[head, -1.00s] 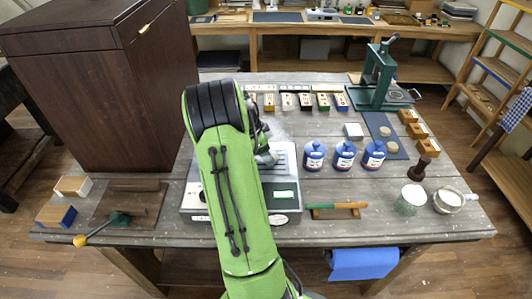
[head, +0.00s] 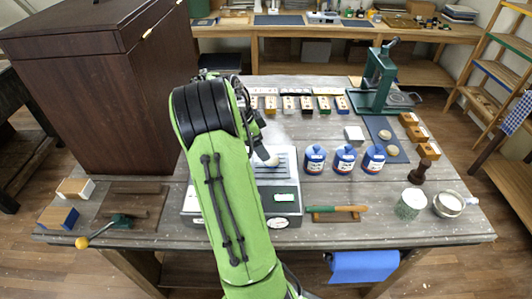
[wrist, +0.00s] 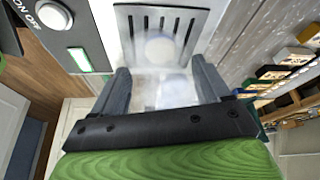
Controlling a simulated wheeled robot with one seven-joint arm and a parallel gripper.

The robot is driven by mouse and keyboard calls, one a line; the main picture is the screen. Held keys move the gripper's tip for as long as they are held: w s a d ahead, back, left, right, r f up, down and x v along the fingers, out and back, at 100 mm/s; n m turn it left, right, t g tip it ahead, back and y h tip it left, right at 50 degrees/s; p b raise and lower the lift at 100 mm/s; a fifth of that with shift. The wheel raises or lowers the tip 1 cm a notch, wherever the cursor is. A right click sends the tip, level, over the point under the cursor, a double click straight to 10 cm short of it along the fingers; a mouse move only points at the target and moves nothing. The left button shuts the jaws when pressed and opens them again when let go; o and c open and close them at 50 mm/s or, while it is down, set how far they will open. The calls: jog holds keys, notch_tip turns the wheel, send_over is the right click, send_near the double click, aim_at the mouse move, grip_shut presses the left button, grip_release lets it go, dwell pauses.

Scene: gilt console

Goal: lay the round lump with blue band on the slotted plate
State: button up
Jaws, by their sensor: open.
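The slotted plate (wrist: 197,22) is the pale metal top with dark slots on the grey device; it shows in the head view (head: 285,170) beside my arm. A round pale lump (wrist: 158,48) appears to lie on the slots, beyond my fingertips; it also shows in the head view (head: 271,160). Its blue band is not clear. My gripper (wrist: 160,82) is open, with its two dark fingers apart and no solid thing gripped between them. A whitish haze blurs the space between the fingers. In the head view my arm hides the device's left part.
Three blue bottles (head: 345,158) stand right of the device. Two round lumps (head: 393,150) lie on a blue mat (head: 377,122) behind them. A green-handled tool (head: 337,209) lies in front. A green press (head: 377,80) stands at back right, a brown cabinet (head: 100,90) at left.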

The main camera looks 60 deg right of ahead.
jog(key=w+a+r+n+t, duration=0.2)
jog(key=w+a+r+n, duration=0.35)
jog(key=a+r, duration=0.45)
jog(key=s+a+r+n+t, duration=0.1)
jog(key=a+r+n+t, duration=0.25)
jog(key=a+n, duration=0.65)
jog(key=s+a+n+t+y, duration=0.1)
jog(key=s+a+n, duration=0.4)
jog(key=a, duration=0.4)
jog(key=s+a+f+n+t+y, duration=0.1)
jog(key=s+a+n, duration=0.4)
jog(key=a, duration=0.5)
jog(key=shift+f+n+t+y+p, duration=0.25)
jog(key=shift+n+t+y+p, duration=0.3)
jog(key=shift+n, duration=0.6)
jog(key=shift+w, duration=0.1)
